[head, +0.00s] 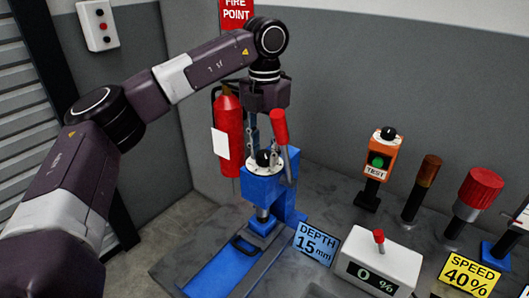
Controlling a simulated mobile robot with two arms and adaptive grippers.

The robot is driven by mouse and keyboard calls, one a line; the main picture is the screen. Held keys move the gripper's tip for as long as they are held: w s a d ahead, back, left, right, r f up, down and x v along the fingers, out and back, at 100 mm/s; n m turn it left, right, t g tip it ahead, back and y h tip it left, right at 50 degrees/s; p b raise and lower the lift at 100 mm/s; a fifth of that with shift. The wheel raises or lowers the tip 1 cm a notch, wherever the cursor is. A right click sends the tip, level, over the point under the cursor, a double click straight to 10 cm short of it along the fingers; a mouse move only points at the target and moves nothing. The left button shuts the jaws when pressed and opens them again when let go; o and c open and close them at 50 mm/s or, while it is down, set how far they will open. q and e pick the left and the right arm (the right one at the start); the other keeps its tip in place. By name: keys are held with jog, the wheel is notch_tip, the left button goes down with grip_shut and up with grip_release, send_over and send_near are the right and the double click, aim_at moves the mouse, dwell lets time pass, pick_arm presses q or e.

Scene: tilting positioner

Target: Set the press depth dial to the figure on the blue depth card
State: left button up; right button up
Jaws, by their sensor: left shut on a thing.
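The press (262,186) is blue and stands on the bench at the middle. Its depth dial (256,169) is a white disc with a black knob (264,158) on top of the press head; the marks on it are too small to read. The blue depth card (314,243) reads "DEPTH 15 mm" and stands right of the press base. My left gripper (263,146) points down over the dial and is shut on the black knob; its fingers are partly hidden by the press's red-handled lever (280,127). My right gripper is not in view.
A white box (382,262) with a red-tipped switch shows "0 %". A yellow card (468,275) reads "SPEED 40%". An orange TEST box (381,158) and brown and red knobs stand behind on the grey bench. A fire extinguisher (229,130) is behind the press.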

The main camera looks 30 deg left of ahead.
aim_at(264, 153)
pick_arm(q)
jog(key=n, duration=0.3)
jog(key=shift+n, duration=0.4)
jog(key=n+b, duration=0.1)
jog(key=n, duration=0.2)
jog(key=shift+n, duration=0.3)
jog(key=n, duration=0.4)
jog(key=shift+n+b, duration=0.3)
jog(key=shift+n, duration=1.3)
jog(key=shift+r, duration=0.1)
jog(key=o, duration=1.1)
jog(key=shift+o, duration=0.2)
notch_tip(264, 153, up, 12)
